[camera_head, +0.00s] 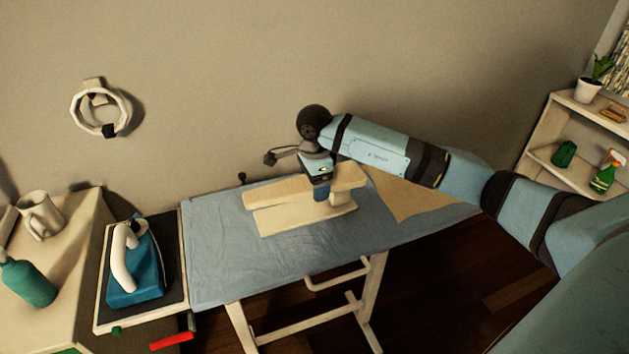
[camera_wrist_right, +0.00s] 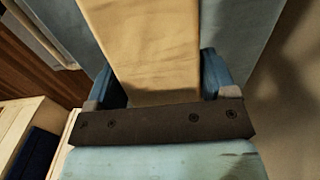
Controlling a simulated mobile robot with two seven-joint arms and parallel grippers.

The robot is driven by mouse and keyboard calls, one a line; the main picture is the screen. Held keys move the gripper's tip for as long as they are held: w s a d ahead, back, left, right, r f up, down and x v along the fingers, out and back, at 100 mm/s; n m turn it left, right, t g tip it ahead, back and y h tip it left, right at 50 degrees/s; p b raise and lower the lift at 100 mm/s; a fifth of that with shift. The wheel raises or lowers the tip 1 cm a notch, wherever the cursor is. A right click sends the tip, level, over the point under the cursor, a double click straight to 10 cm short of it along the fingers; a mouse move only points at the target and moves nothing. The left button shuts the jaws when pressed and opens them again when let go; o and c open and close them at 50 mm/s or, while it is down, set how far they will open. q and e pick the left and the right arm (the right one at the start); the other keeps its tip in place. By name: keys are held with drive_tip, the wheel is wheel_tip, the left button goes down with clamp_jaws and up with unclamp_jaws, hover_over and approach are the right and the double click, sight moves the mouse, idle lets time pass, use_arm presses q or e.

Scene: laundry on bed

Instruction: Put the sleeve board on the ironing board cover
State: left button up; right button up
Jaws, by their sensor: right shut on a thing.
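The sleeve board (camera_head: 285,218) is a cream, two-level board with a narrow upper arm over a flat base. It is over the middle of the blue ironing board cover (camera_head: 225,245), level and upright. I cannot tell whether its base touches the cover or hovers just above it. My right gripper (camera_head: 322,188) comes down from above and is shut on the sleeve board's upper arm. In the right wrist view the upper arm (camera_wrist_right: 150,45) lies between the two blue fingers. My left gripper is not in view.
A tan cloth (camera_head: 412,197) lies on the cover's right part. A blue iron (camera_head: 138,275) stands on a rest at the left end. A side table with a mug (camera_head: 40,215) and green bottle (camera_head: 28,283) is farther left. The cover's left part is clear.

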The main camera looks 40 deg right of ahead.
drive_tip(key=shift+f, duration=0.15)
drive_tip(key=o, duration=1.1)
drive_tip(key=shift+r, duration=0.4)
wheel_tip(320, 180, up, 12)
drive_tip(key=shift+f+b, duration=0.15)
drive_tip(key=shift+b, duration=0.35)
